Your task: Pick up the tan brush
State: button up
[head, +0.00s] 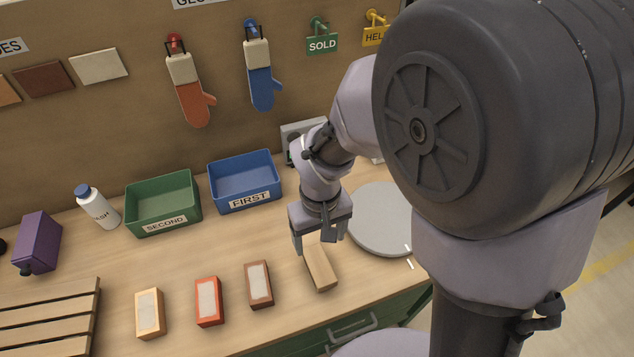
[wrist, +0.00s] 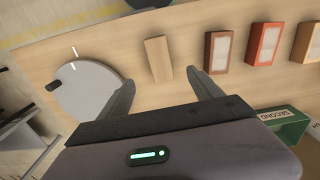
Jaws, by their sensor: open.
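The tan brush (head: 320,268) shows as a plain tan, block-like piece lying on the wooden bench; bristles cannot be made out. My gripper (head: 313,246) is above its far end, pointing down. In the wrist view the brush (wrist: 159,59) lies just beyond my open gripper's fingertips (wrist: 160,78), roughly centred between them. The jaws look empty and apart from the brush.
Three bricks with pale faces, brown (head: 258,286), orange (head: 208,302) and tan (head: 150,314), stand left of the brush. A grey round plate (head: 380,225) is to its right. Blue (head: 245,185) and green (head: 165,205) bins stand behind.

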jog(key=b, duration=0.3)
send_near(319, 264)
jog(key=f, duration=0.2)
jog(key=s+f, duration=0.1)
jog(key=f, duration=0.2)
jog(key=shift+s, duration=0.15)
jog(key=f+b, duration=0.1)
jog(key=f, duration=0.1)
jog(key=w+f+b, duration=0.1)
jog(key=f, duration=0.2)
jog(key=shift+w+f, duration=0.15)
jog(key=shift+w, duration=0.05)
jog(key=c, duration=1.6)
jog(key=shift+o, duration=0.2)
jog(key=shift+r, duration=0.2)
